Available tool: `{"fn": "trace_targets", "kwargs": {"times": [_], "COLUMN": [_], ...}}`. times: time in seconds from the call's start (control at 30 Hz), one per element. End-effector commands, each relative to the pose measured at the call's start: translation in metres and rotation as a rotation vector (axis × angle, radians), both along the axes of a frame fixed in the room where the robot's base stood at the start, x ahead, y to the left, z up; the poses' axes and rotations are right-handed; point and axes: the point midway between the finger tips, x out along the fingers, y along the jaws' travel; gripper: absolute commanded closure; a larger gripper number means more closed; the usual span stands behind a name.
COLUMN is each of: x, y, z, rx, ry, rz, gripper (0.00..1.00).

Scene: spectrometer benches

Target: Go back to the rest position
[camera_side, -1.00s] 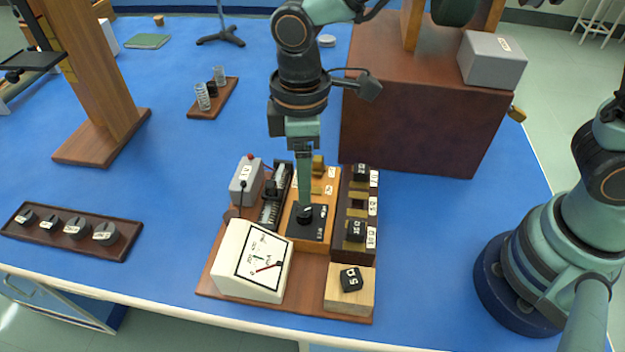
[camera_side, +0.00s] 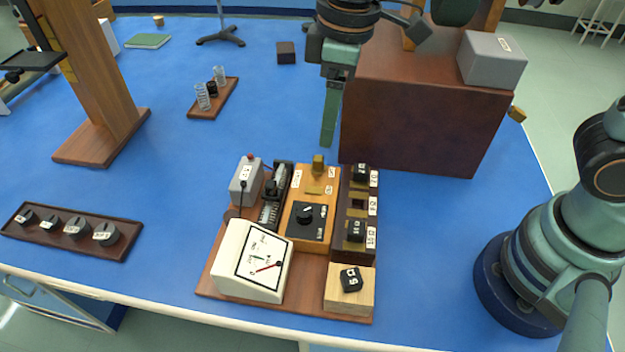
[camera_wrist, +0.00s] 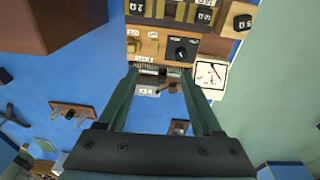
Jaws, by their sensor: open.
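My gripper (camera_side: 328,132) is raised above the blue bench, behind the circuit board and left of the large brown box. In the wrist view, its two fingers (camera_wrist: 160,95) are spread apart with nothing between them. The circuit board (camera_side: 215,283) carries a white meter (camera_side: 250,262), a black dial (camera_side: 307,220) on a wooden block, a slide rheostat (camera_side: 274,197), a grey box (camera_side: 244,180) and a dark resistor rack (camera_side: 345,247). In the side view the finger gap is hidden, as the fingers overlap.
A large brown box (camera_side: 420,120) with a grey box (camera_side: 492,60) on top stands just right of my gripper. A wooden stand (camera_side: 90,90) is at left. A tray of weights or knobs (camera_side: 70,245) lies front left. A glass rack (camera_side: 228,98) stands behind. Blue bench between is clear.

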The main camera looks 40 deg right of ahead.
Motion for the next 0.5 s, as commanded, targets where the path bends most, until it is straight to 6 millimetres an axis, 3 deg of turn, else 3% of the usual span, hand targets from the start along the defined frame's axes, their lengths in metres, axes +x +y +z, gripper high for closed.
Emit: {"fn": "trace_targets", "kwargs": {"times": [0.1, 0.3, 0.5], "x": [0.001, -0.010, -0.028], "y": [-0.048, -0.117, -0.164], "z": [0.019, 0.036, 0.040], "rx": [0.048, 0.116, 0.165], "ry": [-0.078, -0.202, -0.308], "rz": [-0.181, -0.467, -0.692], "gripper": [0.33, 0.33, 0.33]}}
